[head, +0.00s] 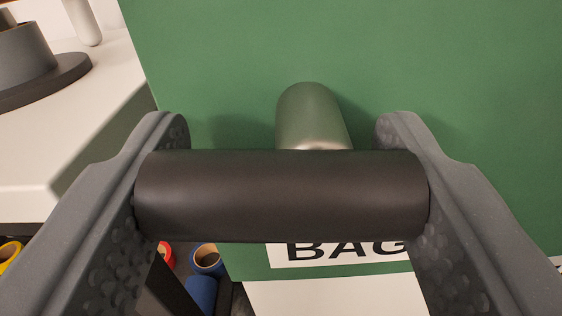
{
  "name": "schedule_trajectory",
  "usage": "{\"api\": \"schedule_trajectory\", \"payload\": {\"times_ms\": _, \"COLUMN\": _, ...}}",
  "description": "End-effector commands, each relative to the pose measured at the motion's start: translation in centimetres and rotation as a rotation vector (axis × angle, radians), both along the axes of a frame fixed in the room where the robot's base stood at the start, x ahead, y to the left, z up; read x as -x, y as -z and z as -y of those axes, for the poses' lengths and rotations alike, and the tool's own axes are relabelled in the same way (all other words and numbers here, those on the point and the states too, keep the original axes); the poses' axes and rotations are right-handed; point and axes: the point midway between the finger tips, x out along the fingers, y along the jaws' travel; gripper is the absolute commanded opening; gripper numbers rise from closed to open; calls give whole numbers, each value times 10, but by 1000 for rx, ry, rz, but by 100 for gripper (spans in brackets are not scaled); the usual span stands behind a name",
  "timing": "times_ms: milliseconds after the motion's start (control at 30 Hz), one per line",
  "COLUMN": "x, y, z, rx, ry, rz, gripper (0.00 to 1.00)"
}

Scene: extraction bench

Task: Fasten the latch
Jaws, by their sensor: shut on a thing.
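A black cylindrical handle (280,196) lies across the middle of the head view. My gripper (282,190) is shut on it, with one grey finger against each end. Behind the handle, a metal cylinder (313,115) stands out from a green panel (460,70). The handle covers the lower end of the metal cylinder, so I cannot tell how the two join. No other part of a latch can be made out.
A white label (340,252) reading "BAG" is partly hidden below the handle. A white bench (95,140) with a dark grey round object (30,60) is at left. Blue (202,290), red (167,253) and yellow (8,255) rolls lie low at left.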

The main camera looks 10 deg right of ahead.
Motion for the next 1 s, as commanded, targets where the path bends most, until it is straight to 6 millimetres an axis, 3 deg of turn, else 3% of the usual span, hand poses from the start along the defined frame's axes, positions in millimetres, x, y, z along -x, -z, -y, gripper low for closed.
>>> {"api": "schedule_trajectory", "payload": {"times_ms": 1000, "x": 1, "y": -2, "z": 3, "rx": -884, "ry": 1, "rz": 251, "gripper": 32}}
